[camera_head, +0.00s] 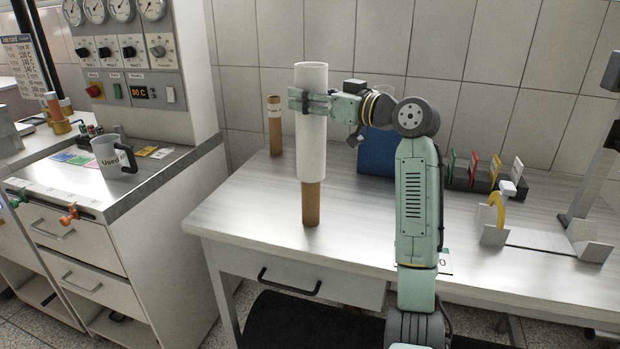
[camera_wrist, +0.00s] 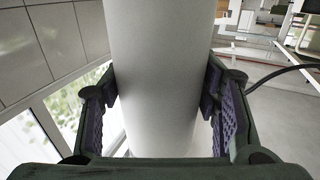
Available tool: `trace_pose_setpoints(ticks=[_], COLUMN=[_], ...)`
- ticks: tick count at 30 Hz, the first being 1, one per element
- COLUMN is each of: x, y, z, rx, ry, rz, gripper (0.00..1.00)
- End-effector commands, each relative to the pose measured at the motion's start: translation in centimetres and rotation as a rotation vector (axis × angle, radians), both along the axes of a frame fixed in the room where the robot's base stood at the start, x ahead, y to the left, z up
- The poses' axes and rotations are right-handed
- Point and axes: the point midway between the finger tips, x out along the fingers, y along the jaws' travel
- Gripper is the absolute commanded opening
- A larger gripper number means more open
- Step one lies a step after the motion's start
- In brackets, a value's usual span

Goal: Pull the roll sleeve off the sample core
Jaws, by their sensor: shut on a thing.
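The white roll sleeve (camera_head: 311,150) stands upright around the upper part of the brown sample core (camera_head: 311,205). The core's lower part shows below the sleeve, and its foot is on the table. My gripper (camera_head: 312,103) is shut on the sleeve's upper half, coming from the right. In the wrist view the sleeve (camera_wrist: 155,75) fills the middle between the two finger pads, which touch or nearly touch its sides. The core's top is hidden inside the sleeve.
Another brown core (camera_head: 274,126) with a label stands behind to the left. A blue box (camera_head: 378,152) is behind my arm. A rack with coloured cards (camera_head: 472,172) and a grey stand with a yellow ring (camera_head: 495,215) are at right. The table's front left is clear.

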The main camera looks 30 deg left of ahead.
Motion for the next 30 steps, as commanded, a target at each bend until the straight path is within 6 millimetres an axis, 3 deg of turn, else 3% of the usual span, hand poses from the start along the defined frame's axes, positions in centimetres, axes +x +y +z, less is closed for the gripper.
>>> trace_pose_setpoints(ticks=[30], x=[0.0], y=[0.0], z=[4.8], rx=[0.001], ry=[0.0], rz=[0.001], gripper=[0.26])
